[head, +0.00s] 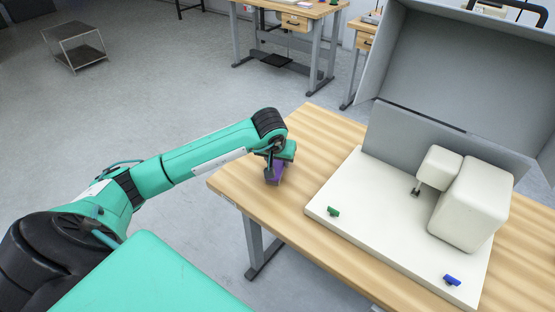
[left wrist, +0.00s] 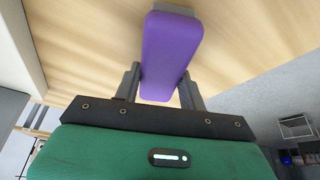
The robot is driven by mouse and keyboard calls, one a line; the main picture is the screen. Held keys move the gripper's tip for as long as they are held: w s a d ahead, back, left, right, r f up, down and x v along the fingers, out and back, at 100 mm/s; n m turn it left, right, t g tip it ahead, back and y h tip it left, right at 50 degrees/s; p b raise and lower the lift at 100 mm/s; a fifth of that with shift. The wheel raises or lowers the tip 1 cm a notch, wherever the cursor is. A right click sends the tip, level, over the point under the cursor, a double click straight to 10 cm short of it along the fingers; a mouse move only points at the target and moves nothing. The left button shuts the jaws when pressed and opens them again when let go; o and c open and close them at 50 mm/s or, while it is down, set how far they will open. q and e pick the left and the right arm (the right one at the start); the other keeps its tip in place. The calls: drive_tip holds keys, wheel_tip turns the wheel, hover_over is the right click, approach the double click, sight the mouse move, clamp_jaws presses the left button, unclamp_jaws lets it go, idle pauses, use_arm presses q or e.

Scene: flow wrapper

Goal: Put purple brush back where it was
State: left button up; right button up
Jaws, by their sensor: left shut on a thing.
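The purple brush (head: 273,173) is at the left end of the wooden table in the head view. My left gripper (head: 270,170) is shut on it, with the arm reaching in from the left. In the left wrist view the purple brush (left wrist: 168,52) stands between the two dark fingers of the left gripper (left wrist: 160,88), over the wood surface. I cannot tell whether the brush touches the table. My right gripper is not in view.
A white machine base (head: 385,240) with a cream block (head: 470,205) and an open grey cover (head: 450,75) fills the table's right. A green piece (head: 333,211) and a blue piece (head: 452,280) sit on the base. The wooden table (head: 315,135) is bare around the gripper.

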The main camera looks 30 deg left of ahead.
use_arm(q)
drive_tip(key=o, duration=1.3)
drive_tip(key=shift+c, duration=0.2)
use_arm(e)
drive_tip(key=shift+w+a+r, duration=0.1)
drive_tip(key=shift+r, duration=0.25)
use_arm(q)
drive_tip(key=shift+v, duration=1.15)
drive_tip(key=v, duration=1)
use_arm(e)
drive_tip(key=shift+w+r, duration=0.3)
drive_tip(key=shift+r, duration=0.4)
